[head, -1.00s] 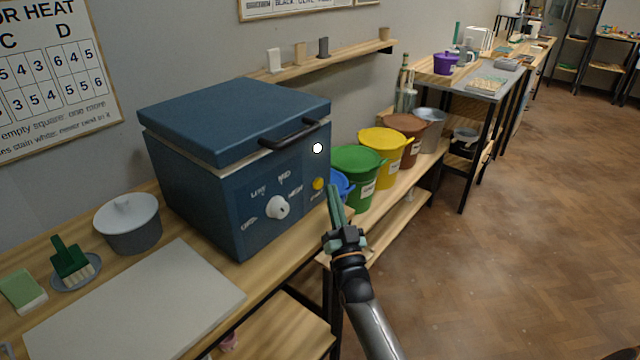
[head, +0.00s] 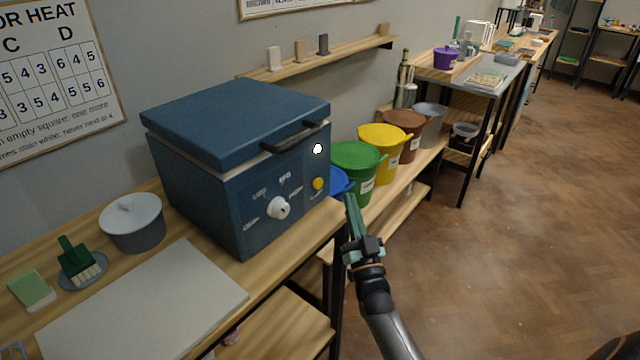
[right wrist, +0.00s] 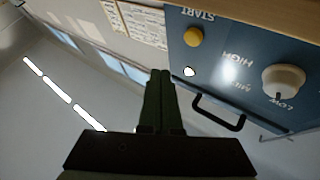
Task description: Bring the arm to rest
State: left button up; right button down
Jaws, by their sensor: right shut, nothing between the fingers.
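My right gripper (head: 352,212) is shut and empty. It hangs in the air in front of the shelf of buckets, to the right of the blue kiln (head: 230,125). In the right wrist view its green fingers (right wrist: 160,95) lie together with nothing between them. The kiln's lid is down. Its front has a white dial (head: 278,208), a yellow start button (head: 318,184) and a small white round spot above it. The dial (right wrist: 283,80) and the yellow button (right wrist: 193,37) also show in the right wrist view. My left gripper is not clearly in view.
The bench holds a white board (head: 150,305), a lidded grey pot (head: 133,225), a green brush on a dish (head: 78,265) and a sponge (head: 32,290). Green (head: 352,165), yellow (head: 382,150), brown and grey buckets stand behind my gripper. The floor (head: 510,260) at right is clear.

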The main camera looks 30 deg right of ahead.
dwell(0.4)
jog(key=s+a+f+n+g+y+p, duration=0.45)
jog(key=s+a+f+g+y, duration=0.2)
jog(key=s+a+f, duration=0.5)
pick_arm(q)
jog(key=shift+y, duration=0.3)
jog(key=r, duration=0.1)
jog(key=a+r+p, duration=0.1)
jog(key=r, duration=0.1)
jog(key=s+a+r, duration=0.1)
jog(key=shift+s+a+r+p, duration=0.1)
jog(key=shift+r+p, duration=0.15)
jog(key=shift+p, duration=0.15)
pick_arm(e)
jog(key=s+a+f+n+g+y, duration=0.1)
jog(key=s+a+f+g, duration=0.2)
jog(key=s, duration=0.3)
jog(key=s+a+f+n+g+y, duration=0.1)
jog(key=s+a+f+n+g, duration=0.1)
jog(key=s, duration=0.5)
notch_tip(320, 180, down, 3)
jog(key=shift+s+a+f+g, duration=0.15)
jog(key=shift+s+a+g, duration=0.15)
jog(key=shift+a+g, duration=0.6)
